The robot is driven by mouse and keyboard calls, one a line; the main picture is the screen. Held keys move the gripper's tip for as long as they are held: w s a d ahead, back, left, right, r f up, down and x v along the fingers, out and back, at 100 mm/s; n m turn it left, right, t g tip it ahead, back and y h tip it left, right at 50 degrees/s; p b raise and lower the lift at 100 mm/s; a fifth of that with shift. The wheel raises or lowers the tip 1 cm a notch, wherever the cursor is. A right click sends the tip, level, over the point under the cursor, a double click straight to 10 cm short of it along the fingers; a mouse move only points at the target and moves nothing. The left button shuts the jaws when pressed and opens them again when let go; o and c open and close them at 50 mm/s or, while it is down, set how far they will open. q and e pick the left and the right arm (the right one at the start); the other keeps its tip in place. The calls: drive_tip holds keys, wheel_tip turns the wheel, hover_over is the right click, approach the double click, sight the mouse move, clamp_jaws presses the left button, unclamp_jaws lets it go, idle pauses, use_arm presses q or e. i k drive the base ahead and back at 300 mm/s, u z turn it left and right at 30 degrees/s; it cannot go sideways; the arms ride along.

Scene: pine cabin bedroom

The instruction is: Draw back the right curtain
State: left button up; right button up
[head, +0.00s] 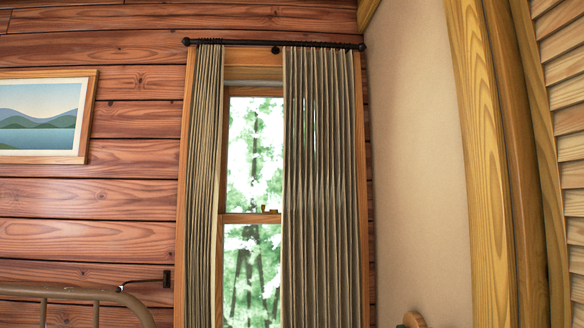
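The right curtain (322,200) is grey-beige and pleated. It hangs from a dark rod (270,43) and covers the right half of the window (252,150), with its left edge near the middle of the glass. The left curtain (202,190) is bunched narrowly at the left side of the window frame. The lower ends of both curtains are cut off by the bottom of the view. Neither of my grippers shows in the head view.
A metal bed frame rail (75,292) is at the lower left. A framed landscape picture (42,117) hangs on the plank wall. At the right are a beige wall (420,150), wooden trim (490,160) and a louvered panel (568,150). The floor is out of view.

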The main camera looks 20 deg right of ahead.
sight(286, 286)
drive_tip(key=z, duration=0.45)
drive_tip(key=i, duration=0.85)
drive_tip(key=z, duration=0.75)
